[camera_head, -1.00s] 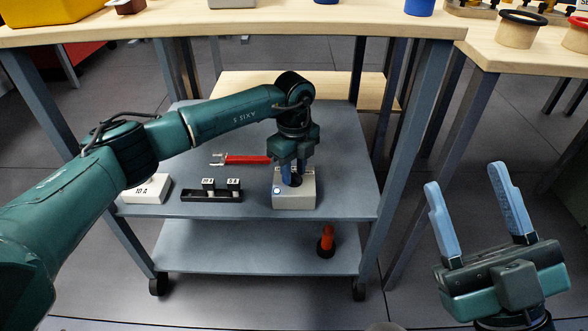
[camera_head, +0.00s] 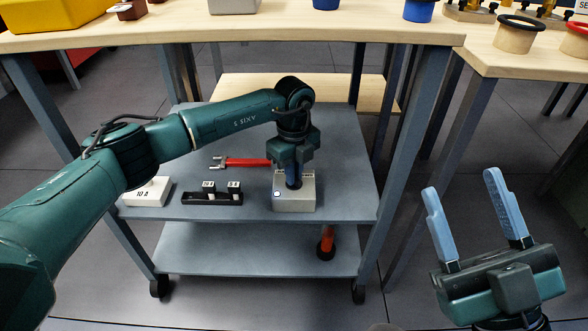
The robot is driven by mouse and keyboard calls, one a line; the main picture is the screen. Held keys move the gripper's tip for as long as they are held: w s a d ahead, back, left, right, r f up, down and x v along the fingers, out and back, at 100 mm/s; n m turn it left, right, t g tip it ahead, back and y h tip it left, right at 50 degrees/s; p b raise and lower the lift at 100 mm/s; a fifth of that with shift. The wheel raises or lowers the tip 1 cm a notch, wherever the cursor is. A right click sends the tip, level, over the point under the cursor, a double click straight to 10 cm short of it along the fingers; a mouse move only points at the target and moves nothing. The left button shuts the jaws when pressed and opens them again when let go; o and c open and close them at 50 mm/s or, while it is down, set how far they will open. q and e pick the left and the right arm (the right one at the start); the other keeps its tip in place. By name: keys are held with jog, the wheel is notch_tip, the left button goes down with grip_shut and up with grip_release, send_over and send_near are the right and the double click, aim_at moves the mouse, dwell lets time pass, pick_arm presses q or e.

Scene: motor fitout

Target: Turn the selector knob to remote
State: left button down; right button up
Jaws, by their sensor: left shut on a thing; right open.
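The grey selector box (camera_head: 294,199) stands on the upper shelf of the grey cart, right of its middle. My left gripper (camera_head: 293,180) points straight down over the box and is shut on the dark selector knob on its top. The fingers and wrist hide most of the knob, so its pointer and the position labels cannot be read. A small round light-blue spot shows on the box's front left. My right gripper (camera_head: 482,218) is open and empty, in front at the right, well away from the cart.
On the cart's upper shelf (camera_head: 345,170) lie a red-handled wrench (camera_head: 245,162), a black holder with two labelled blocks (camera_head: 213,198) and a white box marked 10 A (camera_head: 147,192). A red-orange tool (camera_head: 326,243) stands on the lower shelf. Wooden tabletops (camera_head: 300,27) run behind.

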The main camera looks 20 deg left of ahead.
pick_arm(q)
jog(key=shift+r+m+p, duration=0.15)
jog(key=shift+m+p, duration=0.4)
jog(key=shift+m, duration=0.05)
jog(key=m+p, duration=0.1)
jog(key=m, duration=0.1)
jog(key=shift+m+p, duration=0.35)
jog(key=shift+m, duration=0.05)
jog(key=m+p, duration=0.1)
jog(key=m, duration=0.1)
jog(key=shift+m, duration=0.3)
jog(key=m+p, duration=0.2)
jog(key=m, duration=0.7)
jog(key=shift+m, duration=0.5)
pick_arm(e)
notch_tip(320, 180, down, 6)
jog(key=s+m+g+h, duration=0.1)
jog(key=m+g+h, duration=0.1)
jog(key=m+h, duration=0.2)
jog(key=shift+a+h, duration=0.15)
jog(key=shift+h, duration=0.35)
pick_arm(q)
jog(key=c, duration=1.5)
grip_release()
